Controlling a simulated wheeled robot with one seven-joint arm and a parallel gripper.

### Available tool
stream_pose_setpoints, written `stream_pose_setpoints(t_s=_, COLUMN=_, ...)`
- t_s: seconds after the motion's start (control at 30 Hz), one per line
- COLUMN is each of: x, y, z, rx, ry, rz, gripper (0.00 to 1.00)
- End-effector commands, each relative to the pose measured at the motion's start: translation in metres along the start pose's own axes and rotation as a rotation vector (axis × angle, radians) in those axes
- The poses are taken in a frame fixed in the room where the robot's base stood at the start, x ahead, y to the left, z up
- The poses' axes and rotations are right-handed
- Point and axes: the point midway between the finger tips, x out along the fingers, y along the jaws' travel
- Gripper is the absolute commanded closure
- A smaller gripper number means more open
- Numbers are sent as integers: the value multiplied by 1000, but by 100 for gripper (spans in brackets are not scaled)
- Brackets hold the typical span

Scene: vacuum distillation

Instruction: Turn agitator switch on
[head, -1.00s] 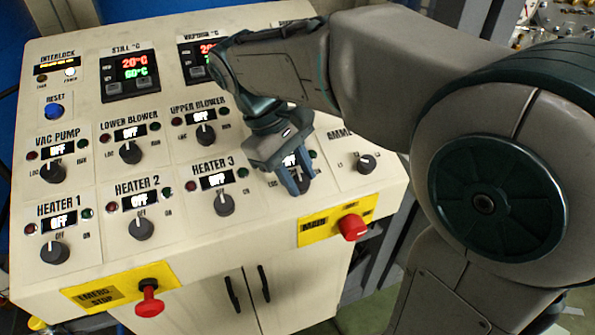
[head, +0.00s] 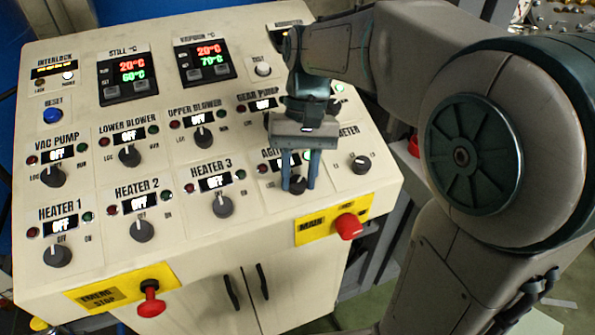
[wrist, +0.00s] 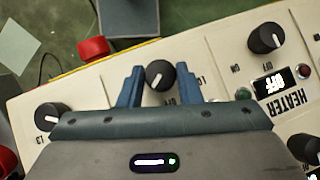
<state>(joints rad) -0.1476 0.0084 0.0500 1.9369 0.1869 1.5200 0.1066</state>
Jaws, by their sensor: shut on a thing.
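The agitator switch (head: 297,185) is a dark round knob with a white mark, in the lower right part of the control panel (head: 268,212). My gripper (head: 299,183) points down at the panel, its two blue fingers on either side of the knob and shut on it. In the wrist view the knob (wrist: 158,76) sits between the fingers. The agitator label and display (head: 291,160) are partly hidden behind my gripper, so its reading is unclear.
The heater 3 knob (head: 222,206) is to the left and the ammeter knob (head: 361,164) to the right. A red main button (head: 348,226) stands out below, and a red emergency stop (head: 151,299) at lower left. Other displays read OFF.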

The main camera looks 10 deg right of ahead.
Motion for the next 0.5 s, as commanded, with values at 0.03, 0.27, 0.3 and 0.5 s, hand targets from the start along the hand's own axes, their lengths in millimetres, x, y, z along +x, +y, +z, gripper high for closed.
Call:
stream_pose_setpoints(t_s=0.03, x=-1, y=1, z=0, rx=24, ry=5, rz=-21, gripper=92)
stream_pose_setpoints(t_s=0.27, x=-1, y=2, z=0, rx=103, ry=11, rz=-89, gripper=92)
stream_pose_setpoints(t_s=0.3, x=-1, y=2, z=0, rx=112, ry=11, rz=-97, gripper=92)
stream_pose_setpoints(t_s=0.5, x=-1, y=2, z=0, rx=137, ry=12, rz=-119, gripper=92)
